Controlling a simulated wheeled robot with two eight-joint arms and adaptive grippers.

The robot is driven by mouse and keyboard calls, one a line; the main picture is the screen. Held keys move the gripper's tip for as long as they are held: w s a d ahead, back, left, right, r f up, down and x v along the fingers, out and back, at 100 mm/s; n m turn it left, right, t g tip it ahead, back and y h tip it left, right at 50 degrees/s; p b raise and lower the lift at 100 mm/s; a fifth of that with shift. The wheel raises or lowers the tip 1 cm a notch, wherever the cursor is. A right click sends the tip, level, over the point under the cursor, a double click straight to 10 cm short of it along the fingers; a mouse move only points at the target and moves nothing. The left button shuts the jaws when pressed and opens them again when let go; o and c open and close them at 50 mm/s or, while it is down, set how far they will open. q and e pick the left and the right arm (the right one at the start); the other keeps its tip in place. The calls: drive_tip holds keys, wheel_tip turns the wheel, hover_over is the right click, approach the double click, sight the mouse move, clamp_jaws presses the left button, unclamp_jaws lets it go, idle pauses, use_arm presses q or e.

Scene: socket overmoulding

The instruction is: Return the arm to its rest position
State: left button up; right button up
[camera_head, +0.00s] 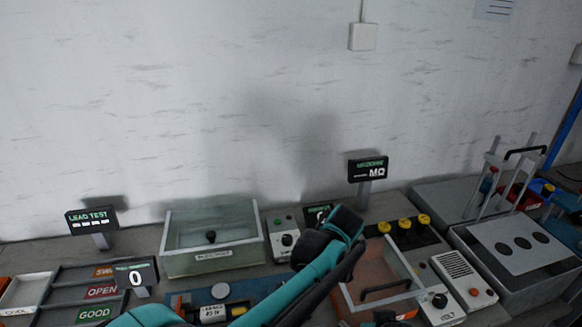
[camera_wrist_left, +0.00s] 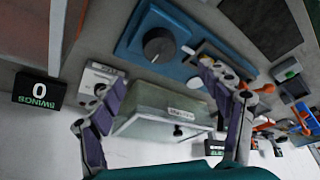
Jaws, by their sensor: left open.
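My left arm (camera_head: 300,283) rises from the bottom edge of the head view and bends at a dark joint in front of the small displays. Its gripper cannot be made out there. In the left wrist view my left gripper (camera_wrist_left: 162,80) has its two fingers spread wide, with nothing held between them. Beyond the fingers is a clear-walled box with a lid and a dark knob (camera_wrist_left: 165,112); this box (camera_head: 213,258) stands against the wall in the head view. My right gripper is in neither view.
A blue fixture (camera_wrist_left: 140,38) with a dark round knob lies near the box. Sorting trays (camera_head: 70,290) are at left. A panel with yellow knobs (camera_head: 405,238) and a grey bin with a holed plate (camera_head: 521,244) are at right.

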use_arm(q)
drive_tip(key=s+a+r+m+t+h, duration=0.1)
drive_tip(key=s+a+r+m, duration=0.15)
drive_tip(key=a, duration=0.35)
drive_tip(key=s+a+r+m+h, duration=0.1)
drive_tip(key=s+a+r+m, duration=0.15)
drive_tip(key=a, duration=0.35)
drive_tip(key=s+a+f+m+t, duration=0.1)
drive_tip(key=s+a+m+t, duration=0.1)
drive_tip(key=s+a, duration=0.3)
drive_tip(key=s+a+f+m+t+h, duration=0.1)
drive_tip(key=s+a+f+m, duration=0.1)
drive_tip(key=s+a+m, duration=0.2)
drive_tip(key=shift+s+a+t+h, duration=0.35)
drive_tip(key=shift+s+a, duration=0.25)
drive_tip(key=shift+s, duration=0.35)
drive_tip(key=shift+f, duration=0.1)
